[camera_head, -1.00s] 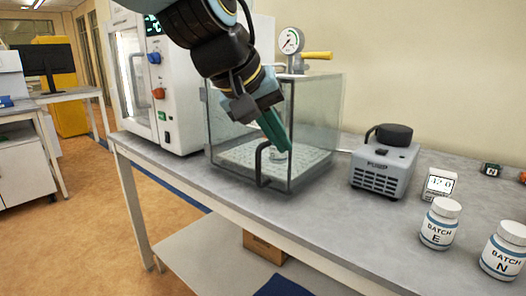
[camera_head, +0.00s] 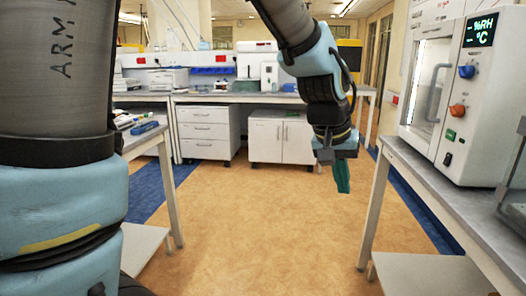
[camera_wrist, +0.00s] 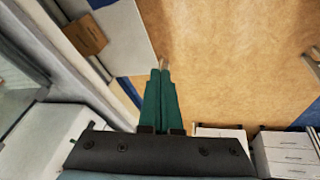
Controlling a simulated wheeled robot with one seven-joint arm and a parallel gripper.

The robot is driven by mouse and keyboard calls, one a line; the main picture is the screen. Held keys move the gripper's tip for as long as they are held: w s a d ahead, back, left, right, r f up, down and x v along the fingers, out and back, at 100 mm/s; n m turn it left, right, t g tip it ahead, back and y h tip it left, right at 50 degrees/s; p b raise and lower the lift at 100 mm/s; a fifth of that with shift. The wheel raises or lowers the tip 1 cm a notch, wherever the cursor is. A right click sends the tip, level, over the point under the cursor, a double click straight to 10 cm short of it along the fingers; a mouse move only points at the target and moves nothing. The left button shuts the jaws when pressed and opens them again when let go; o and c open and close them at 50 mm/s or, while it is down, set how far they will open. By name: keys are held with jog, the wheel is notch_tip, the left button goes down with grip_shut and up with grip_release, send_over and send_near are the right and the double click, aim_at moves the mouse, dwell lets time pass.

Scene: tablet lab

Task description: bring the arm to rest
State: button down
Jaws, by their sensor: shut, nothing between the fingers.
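My gripper (camera_head: 342,190) hangs pointing down over the open floor, left of the right-hand bench in the head view. Its green fingers are closed together with nothing between them. In the wrist view the closed fingers (camera_wrist: 163,75) point out over the tan floor, touching nothing. The arm reaches in from the top of the head view.
A bench (camera_head: 430,190) with a white chamber (camera_head: 455,90) stands at right. Another bench (camera_head: 150,140) is at left. White drawer cabinets (camera_head: 208,132) stand under the back bench. The tan floor (camera_head: 260,230) between them is clear.

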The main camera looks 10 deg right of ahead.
jog(key=w+a+f+n+y, duration=0.1)
jog(key=w+a, duration=0.2)
jog(key=a, duration=0.3)
jog(key=w+a+f+n, duration=0.1)
jog(key=w+a+f, duration=0.15)
jog(key=a, duration=0.35)
jog(key=a+f+n+y, duration=0.1)
jog(key=a+f+n, duration=0.1)
jog(key=a, duration=0.9)
jog(key=a+f+n+y+p, duration=0.1)
jog(key=a+n+y, duration=0.1)
jog(key=a, duration=1)
jog(key=shift+a+f+n, duration=0.2)
jog(key=shift+f+n, duration=0.15)
jog(key=shift+n, duration=0.15)
jog(key=shift+d, duration=0.1)
